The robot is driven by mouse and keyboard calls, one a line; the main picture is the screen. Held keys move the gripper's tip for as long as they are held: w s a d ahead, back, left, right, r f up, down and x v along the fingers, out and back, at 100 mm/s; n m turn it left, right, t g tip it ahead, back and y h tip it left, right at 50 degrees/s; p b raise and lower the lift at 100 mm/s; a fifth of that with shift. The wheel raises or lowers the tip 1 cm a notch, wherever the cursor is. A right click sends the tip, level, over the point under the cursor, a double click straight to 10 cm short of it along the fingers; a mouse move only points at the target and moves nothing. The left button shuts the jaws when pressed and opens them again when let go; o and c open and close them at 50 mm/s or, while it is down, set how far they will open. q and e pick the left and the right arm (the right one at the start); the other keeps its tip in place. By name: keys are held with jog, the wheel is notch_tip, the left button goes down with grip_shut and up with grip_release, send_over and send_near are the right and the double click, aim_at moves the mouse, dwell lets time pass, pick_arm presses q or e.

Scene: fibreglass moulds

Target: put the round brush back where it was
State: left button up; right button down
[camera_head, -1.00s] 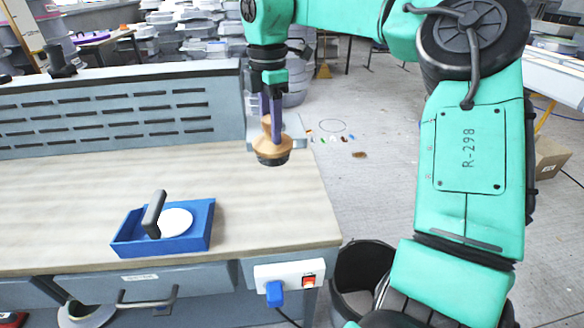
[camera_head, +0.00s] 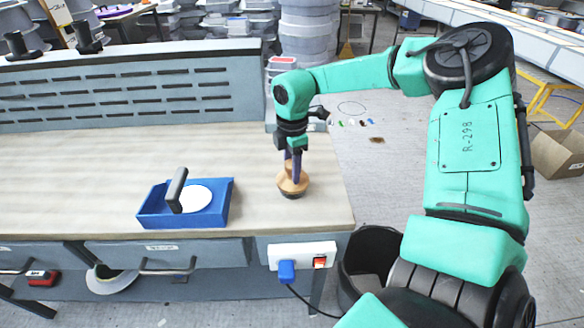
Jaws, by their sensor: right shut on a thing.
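The round brush (camera_head: 293,186) has a tan wooden body with a dark underside. It is upright at the right end of the workbench top (camera_head: 80,175). My right gripper (camera_head: 293,172) points down and is shut on the brush's top. The brush looks at or very near the bench surface; I cannot tell whether it touches. My left gripper is not in view.
A blue tray (camera_head: 155,216) with a dark-handled tool (camera_head: 177,190) and a white disc (camera_head: 196,199) stands left of the brush. A slotted grey panel (camera_head: 120,92) closes the back. A white socket box (camera_head: 302,255) is on the bench front. A black bin (camera_head: 370,258) stands right.

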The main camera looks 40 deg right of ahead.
jog(key=shift+c, duration=1.9)
grip_release()
jog(key=shift+r+p, duration=0.15)
jog(key=shift+p, duration=0.15)
jog(key=shift+w+r, duration=0.1)
jog(key=shift+r, duration=0.15)
notch_tip(320, 180, up, 12)
jog(key=b, duration=0.2)
jog(key=shift+f+b, duration=0.25)
jog(key=shift+b, duration=0.05)
jog(key=shift+f, duration=0.1)
